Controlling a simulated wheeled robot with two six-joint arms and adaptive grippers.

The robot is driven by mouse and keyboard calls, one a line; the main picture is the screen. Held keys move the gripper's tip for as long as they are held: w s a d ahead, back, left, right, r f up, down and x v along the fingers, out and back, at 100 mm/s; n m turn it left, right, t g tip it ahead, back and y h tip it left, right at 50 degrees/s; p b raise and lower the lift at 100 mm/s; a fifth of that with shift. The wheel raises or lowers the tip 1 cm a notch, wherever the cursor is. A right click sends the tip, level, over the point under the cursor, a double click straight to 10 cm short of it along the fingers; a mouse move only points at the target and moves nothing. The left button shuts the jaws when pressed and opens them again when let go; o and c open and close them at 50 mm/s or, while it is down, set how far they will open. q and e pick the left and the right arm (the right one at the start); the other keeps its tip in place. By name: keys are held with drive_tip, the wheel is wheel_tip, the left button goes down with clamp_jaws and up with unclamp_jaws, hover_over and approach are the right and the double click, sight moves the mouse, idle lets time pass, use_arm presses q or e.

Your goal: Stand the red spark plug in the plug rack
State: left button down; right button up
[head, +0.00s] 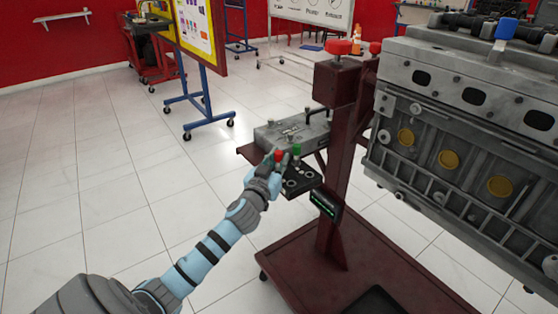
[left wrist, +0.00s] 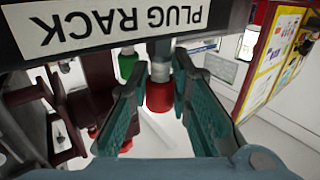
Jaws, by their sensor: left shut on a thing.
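The red spark plug (head: 279,155) shows its red end at the tips of my left gripper (head: 273,168). In the left wrist view my left gripper (left wrist: 160,82) is shut on the red spark plug (left wrist: 160,97), with its pale body and metal part pointing to the rack. The black plug rack (head: 301,183) has round holes and a label; the label side of the plug rack (left wrist: 118,22) appears upside down in the left wrist view. The plug's far end is hidden, so I cannot tell if it is in a hole. My right gripper is not in view.
A green plug (head: 296,149) stands close beside the red one. A grey metal part (head: 290,131) lies behind the rack. The dark red stand post (head: 345,150) and large engine block (head: 460,140) are to the right. Open tiled floor lies left.

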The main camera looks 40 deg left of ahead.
use_arm(q)
drive_tip(key=c, duration=1.4)
unclamp_jaws()
drive_tip(key=v, duration=1.2)
